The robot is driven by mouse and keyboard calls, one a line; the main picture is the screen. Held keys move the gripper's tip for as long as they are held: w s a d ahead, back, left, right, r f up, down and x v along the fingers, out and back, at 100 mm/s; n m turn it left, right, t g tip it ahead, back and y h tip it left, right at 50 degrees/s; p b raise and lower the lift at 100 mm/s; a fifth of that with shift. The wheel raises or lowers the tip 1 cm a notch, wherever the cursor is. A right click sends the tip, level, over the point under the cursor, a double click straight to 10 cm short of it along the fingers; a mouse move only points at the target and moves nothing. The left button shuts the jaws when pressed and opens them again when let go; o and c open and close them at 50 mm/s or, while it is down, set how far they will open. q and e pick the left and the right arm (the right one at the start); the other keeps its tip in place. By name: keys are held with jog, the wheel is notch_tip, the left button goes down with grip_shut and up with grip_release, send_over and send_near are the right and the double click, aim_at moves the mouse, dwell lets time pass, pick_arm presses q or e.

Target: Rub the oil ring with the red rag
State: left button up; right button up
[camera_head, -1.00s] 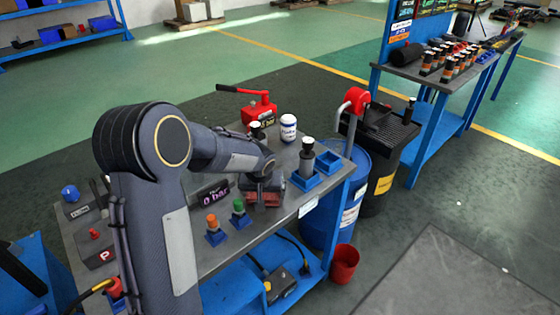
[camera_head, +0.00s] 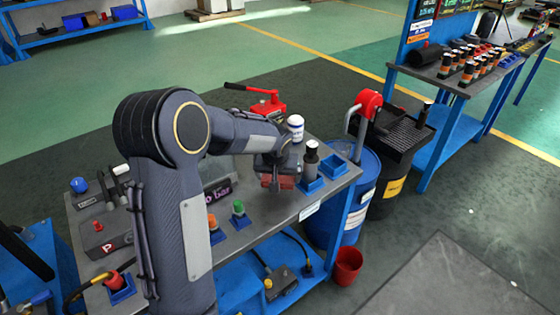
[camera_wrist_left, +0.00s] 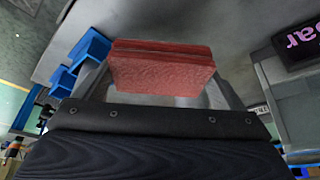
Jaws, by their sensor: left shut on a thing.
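The red rag (camera_head: 284,182) is a folded pad between the fingers of my left gripper (camera_head: 274,174), over the workbench top (camera_head: 262,222) in the head view. In the left wrist view the rag (camera_wrist_left: 162,68) spans the gap between the grey fingers, which are shut on it. I cannot tell whether the rag touches the bench top. I cannot make out an oil ring in either view; the gripper and rag hide part of the bench. My right gripper is not in view.
A dark bottle with a white cap (camera_head: 311,158) stands in a blue holder just right of the rag. A white jar (camera_head: 296,127) and a red pump (camera_head: 266,103) stand behind. Orange (camera_head: 212,222) and green (camera_head: 238,207) pieces stand in front, near the pressure display (camera_head: 217,191).

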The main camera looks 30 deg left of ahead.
pick_arm(q)
jog(key=shift+r+p, duration=1.1)
jog(key=shift+r, duration=0.85)
